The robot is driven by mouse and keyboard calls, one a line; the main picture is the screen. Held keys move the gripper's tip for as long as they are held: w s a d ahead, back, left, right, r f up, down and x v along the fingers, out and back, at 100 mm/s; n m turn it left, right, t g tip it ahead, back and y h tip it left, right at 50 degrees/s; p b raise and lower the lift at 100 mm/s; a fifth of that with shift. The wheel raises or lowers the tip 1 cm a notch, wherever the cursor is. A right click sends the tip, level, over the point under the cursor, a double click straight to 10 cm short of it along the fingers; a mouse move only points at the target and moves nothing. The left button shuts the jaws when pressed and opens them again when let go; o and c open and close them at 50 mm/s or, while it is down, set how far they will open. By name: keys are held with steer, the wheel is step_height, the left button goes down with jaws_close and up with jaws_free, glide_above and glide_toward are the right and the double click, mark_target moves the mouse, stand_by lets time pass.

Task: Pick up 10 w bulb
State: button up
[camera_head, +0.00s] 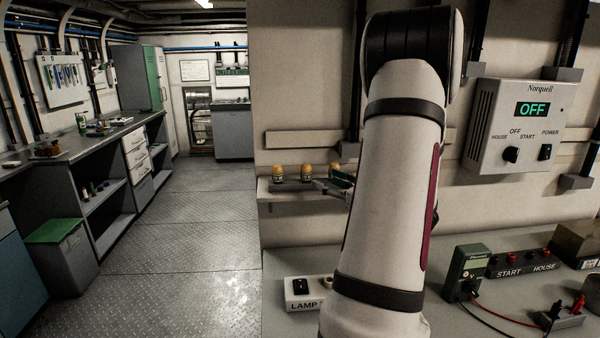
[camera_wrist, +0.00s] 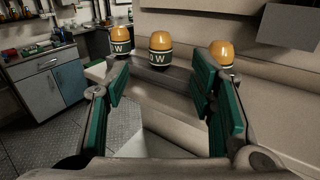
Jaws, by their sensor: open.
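Three amber-domed bulbs with dark label bands stand upright in a row on a narrow wall shelf (camera_head: 268,187). In the wrist view the left bulb (camera_wrist: 121,40), middle bulb (camera_wrist: 160,47) and right bulb (camera_wrist: 222,52) also show.
A lamp test box (camera_head: 302,291) sits on the bench below the shelf. A green meter (camera_head: 468,270) with leads and a start/house panel (camera_head: 520,262) lie to the right. A wall control box (camera_head: 515,125) reads OFF. The floor at left is clear.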

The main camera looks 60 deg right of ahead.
mark_target(310, 173)
steer(key=p+x, duration=0.1)
steer(key=x, duration=0.8)
steer(key=shift+w+d, duration=0.15)
steer(key=shift+w, duration=0.15)
steer(key=c, duration=1.1)
